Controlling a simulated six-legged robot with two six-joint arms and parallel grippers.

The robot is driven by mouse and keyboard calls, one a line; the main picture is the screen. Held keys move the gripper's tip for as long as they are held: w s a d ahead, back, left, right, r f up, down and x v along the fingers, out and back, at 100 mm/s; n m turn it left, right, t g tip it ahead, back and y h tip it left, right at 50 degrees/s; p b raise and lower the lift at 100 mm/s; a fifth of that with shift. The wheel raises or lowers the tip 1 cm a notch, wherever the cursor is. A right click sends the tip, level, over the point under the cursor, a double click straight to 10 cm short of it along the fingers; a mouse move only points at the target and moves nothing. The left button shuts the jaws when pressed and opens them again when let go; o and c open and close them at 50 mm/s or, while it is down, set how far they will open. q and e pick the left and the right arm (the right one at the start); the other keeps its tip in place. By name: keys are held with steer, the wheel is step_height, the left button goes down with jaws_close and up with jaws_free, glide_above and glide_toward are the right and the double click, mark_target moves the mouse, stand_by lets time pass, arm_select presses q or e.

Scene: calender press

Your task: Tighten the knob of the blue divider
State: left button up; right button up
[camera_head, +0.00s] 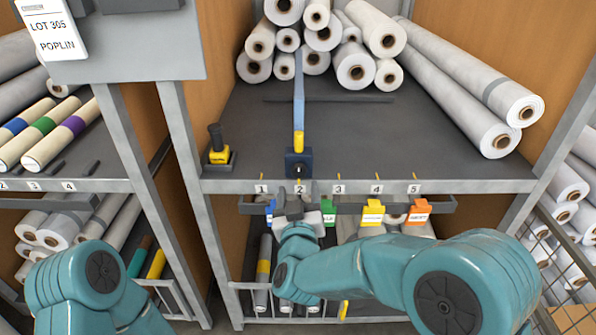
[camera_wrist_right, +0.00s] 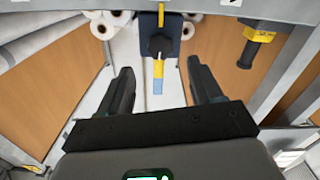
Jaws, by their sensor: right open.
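The blue divider (camera_head: 298,90) is a thin blue bar with a yellow section near its front, running back over the dark shelf. Its dark navy block (camera_head: 298,165) sits at the shelf's front edge above label 2. In the right wrist view the block (camera_wrist_right: 176,28) carries a black knob (camera_wrist_right: 159,46), beyond the fingers and centred between them. My right gripper (camera_head: 293,207) is just below and in front of the block, apart from it. Its fingers (camera_wrist_right: 163,88) are open and empty. My left arm shows at bottom left; its gripper is out of view.
A yellow tool with a black handle (camera_head: 218,150) stands left of the divider. White rolls (camera_head: 356,68) are stacked behind, and long rolls (camera_head: 475,95) lie at right. Coloured tags (camera_head: 372,212) hang on a rail below the edge. The shelf middle is clear.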

mark_target(299, 172)
steer(key=w, duration=0.7)
steer(key=shift+w+p, duration=0.2)
steer(key=shift+p, duration=0.2)
steer(key=c, duration=1.1)
steer(key=shift+o, duration=0.2)
